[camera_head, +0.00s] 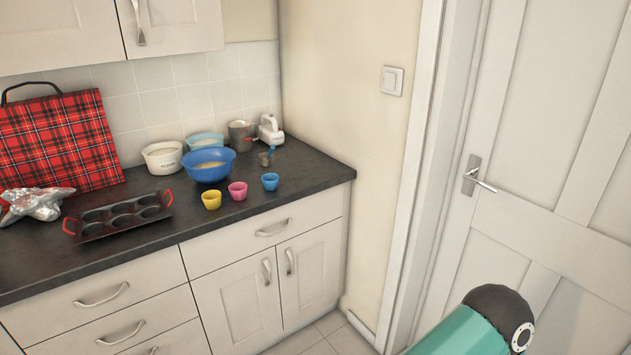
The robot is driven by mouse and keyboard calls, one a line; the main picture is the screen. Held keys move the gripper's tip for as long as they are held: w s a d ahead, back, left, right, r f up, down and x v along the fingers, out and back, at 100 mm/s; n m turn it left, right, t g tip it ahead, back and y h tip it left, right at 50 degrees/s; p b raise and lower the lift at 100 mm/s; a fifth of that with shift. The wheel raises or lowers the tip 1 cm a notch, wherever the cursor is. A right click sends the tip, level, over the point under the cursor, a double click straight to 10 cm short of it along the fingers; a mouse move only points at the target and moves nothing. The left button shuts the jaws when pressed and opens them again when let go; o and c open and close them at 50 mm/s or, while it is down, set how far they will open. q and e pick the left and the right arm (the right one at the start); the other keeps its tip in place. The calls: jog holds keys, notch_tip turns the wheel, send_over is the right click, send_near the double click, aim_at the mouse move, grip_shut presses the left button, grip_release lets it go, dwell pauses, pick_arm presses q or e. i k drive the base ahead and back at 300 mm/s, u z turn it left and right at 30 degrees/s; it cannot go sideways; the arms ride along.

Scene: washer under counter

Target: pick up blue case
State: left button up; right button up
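The blue case (270,182) is a small blue cup-shaped baking case. It stands upright on the dark worktop near its front edge, toward the right end. It is the rightmost of three small cases, beside a pink case (237,191) and a yellow case (211,200). Nothing covers it from this view. Neither of my grippers shows; only a teal and black part of my own arm is at the bottom right, well away from the case.
A large blue bowl (208,165) stands behind the cases. A muffin tin (118,217) with red handles, a foil-wrapped item (36,204) and a tartan bag (58,142) are to the left. A hand mixer (270,130) is behind. A white door (545,170) is on the right.

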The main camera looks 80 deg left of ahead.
aim_at(271, 182)
jog(key=z, duration=0.35)
jog(key=i, duration=0.5)
jog(key=u, duration=2.05)
jog(key=i, duration=0.25)
jog(key=u, duration=1.95)
jog(key=k, duration=0.65)
jog(key=u, duration=0.35)
jog(key=i, duration=2)
jog(key=z, duration=0.35)
